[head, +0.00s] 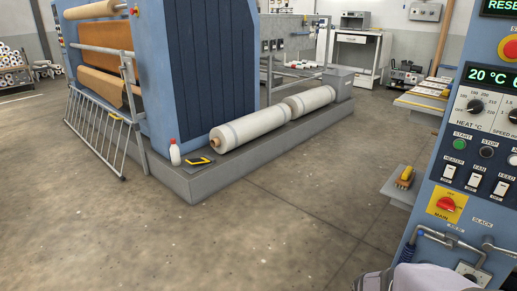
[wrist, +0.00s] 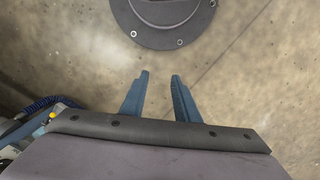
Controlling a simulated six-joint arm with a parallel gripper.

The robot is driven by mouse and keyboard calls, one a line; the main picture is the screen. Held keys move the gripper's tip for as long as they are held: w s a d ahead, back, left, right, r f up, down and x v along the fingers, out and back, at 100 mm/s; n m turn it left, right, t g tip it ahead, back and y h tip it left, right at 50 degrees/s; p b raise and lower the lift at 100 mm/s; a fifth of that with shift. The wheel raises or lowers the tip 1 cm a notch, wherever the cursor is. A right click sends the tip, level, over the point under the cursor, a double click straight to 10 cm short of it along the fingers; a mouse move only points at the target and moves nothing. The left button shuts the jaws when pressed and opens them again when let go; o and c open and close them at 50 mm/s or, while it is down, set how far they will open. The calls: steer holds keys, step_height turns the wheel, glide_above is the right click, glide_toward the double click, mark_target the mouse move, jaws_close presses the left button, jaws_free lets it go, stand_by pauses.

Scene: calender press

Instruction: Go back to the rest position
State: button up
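My gripper (wrist: 159,78) shows in the wrist view with its two blue-grey fingers apart and nothing between them. It points toward the bare concrete floor. In the head view only a grey part of my arm shows at the bottom right edge, in front of the control panel's foot; the fingers are hidden there. The control panel (head: 471,155) stands at the right, blue, with a display reading 20 °C, knobs, switches and a red main switch (head: 447,203) on a yellow plate.
The blue calender press (head: 205,60) stands on a grey plinth (head: 193,187) with white rolls (head: 250,128), a white bottle (head: 174,152) and a yellow-black tool (head: 199,161). A small shelf (head: 396,190) juts left of the panel. A dark round base (wrist: 165,18) is at the wrist view's top. The middle floor is clear.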

steer(key=w+a+r+n+t+p, duration=0.1)
steer(key=w+a+r+n+p, duration=0.15)
steer(key=a+r+p, duration=0.45)
step_height(320, 180, up, 37)
steer(key=d+p, duration=0.1)
steer(key=p, duration=3.3)
steer(key=shift+d, duration=0.3)
steer(key=shift+s+f+n, duration=0.1)
steer(key=shift+n, duration=0.15)
step_height(320, 180, down, 11)
steer(key=b, duration=1.1)
steer(key=shift+r, duration=0.2)
